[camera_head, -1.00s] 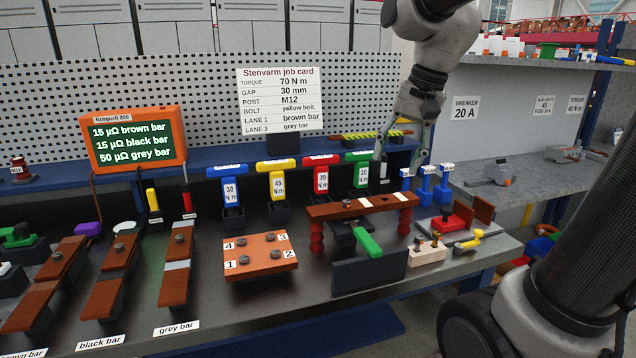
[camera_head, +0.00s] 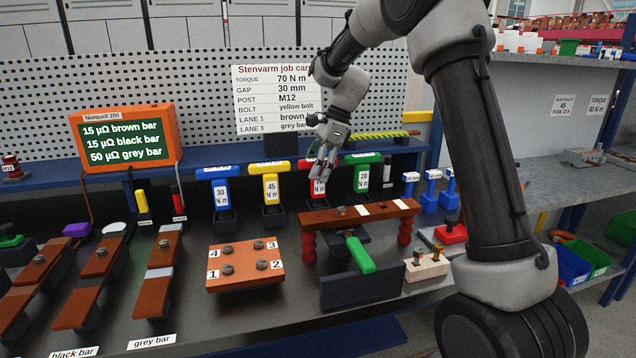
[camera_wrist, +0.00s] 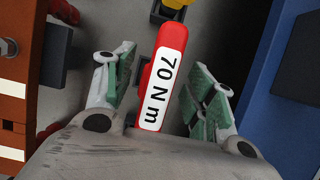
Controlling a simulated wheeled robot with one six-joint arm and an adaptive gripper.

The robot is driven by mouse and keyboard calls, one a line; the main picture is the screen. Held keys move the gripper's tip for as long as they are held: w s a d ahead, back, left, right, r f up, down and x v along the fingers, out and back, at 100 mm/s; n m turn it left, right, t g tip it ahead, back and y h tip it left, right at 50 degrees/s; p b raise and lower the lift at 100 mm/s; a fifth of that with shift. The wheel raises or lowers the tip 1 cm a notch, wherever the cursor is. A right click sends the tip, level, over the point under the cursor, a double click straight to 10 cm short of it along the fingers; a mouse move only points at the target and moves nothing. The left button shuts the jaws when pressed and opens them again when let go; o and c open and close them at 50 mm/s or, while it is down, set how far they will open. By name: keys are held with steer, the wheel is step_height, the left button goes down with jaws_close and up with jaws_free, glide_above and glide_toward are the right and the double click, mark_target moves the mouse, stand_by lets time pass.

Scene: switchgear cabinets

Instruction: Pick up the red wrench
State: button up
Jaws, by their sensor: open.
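The red wrench (camera_head: 319,186), labelled 70 N m, stands upright in its dark holder in the row of coloured wrenches, between the yellow and green ones. My gripper (camera_head: 322,172) is at its upper part and hides much of it in the head view. In the wrist view the red wrench (camera_wrist: 165,75) lies between the two open fingers of my gripper (camera_wrist: 165,90), with its label facing the camera.
The blue wrench (camera_head: 221,190), yellow wrench (camera_head: 270,186) and green wrench (camera_head: 362,178) stand to either side. A brown bar on red posts (camera_head: 360,212) is in front. The job card (camera_head: 270,98) and blue shelf (camera_head: 215,157) are behind.

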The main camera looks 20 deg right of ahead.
mark_target(311, 183)
steer(key=x, duration=0.3)
steer(key=shift+s+f, duration=0.1)
jaws_close()
